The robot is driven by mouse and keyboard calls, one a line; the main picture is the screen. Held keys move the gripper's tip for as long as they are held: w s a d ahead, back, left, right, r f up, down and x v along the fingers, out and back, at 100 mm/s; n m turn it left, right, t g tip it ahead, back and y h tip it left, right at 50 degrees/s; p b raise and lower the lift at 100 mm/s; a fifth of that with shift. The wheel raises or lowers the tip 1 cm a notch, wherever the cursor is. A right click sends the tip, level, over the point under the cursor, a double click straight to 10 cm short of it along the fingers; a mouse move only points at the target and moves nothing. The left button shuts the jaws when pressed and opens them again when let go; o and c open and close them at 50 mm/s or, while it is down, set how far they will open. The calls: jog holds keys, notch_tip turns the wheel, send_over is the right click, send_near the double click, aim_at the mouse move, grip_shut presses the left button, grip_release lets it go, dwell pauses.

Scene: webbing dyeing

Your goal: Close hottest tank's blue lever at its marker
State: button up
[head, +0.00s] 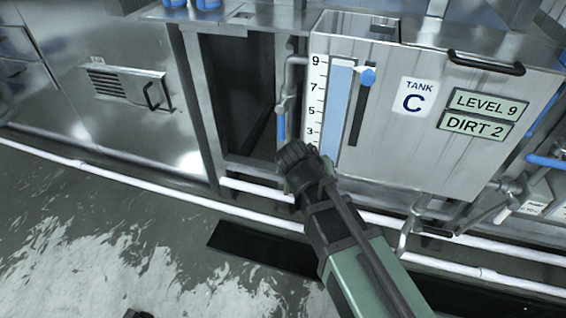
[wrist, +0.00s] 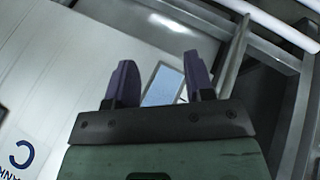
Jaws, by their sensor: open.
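Tank C (head: 440,110) is a metal tank with a scale gauge, a blue slider knob (head: 367,76), and displays reading LEVEL 9 and DIRT 2 (head: 482,114). No temperature shows. A blue lever (head: 281,124) hangs down on the pipe left of tank C. Another blue lever (head: 545,161) lies nearly level at the far right. No marker can be made out. My gripper (head: 291,152) is just below the left lever in the head picture; contact cannot be told. In the wrist view my gripper (wrist: 162,75) is open, with the blue gauge strip (wrist: 163,87) seen between its fingers.
White pipes (head: 110,180) run low along the tanks. A dark open bay (head: 238,95) lies left of tank C. A black handle (head: 486,64) sticks out from the tank front.

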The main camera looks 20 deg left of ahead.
jog(key=w+a+f+m+t+b, duration=0.1)
jog(key=a+f+t+b, duration=0.25)
jog(key=a, duration=0.25)
jog(key=w+a+f+t+b, duration=0.1)
jog(key=a+f+t+b, duration=0.1)
jog(key=a+t+b, duration=0.3)
jog(key=m+t+y+p, duration=0.1)
jog(key=m+t+p, duration=0.1)
jog(key=m+t, duration=0.25)
send_near(280, 132)
jog(key=w, duration=0.2)
jog(key=shift+m+g, duration=0.3)
jog(key=shift+m, duration=0.15)
jog(key=w, duration=0.3)
jog(key=w+d, duration=0.1)
jog(key=w, duration=0.3)
jog(key=w+d, duration=0.1)
jog(key=w, duration=0.2)
jog(key=shift+w+r, duration=0.3)
jog(key=shift+w, duration=0.05)
jog(key=shift+c, duration=0.2)
grip_shut()
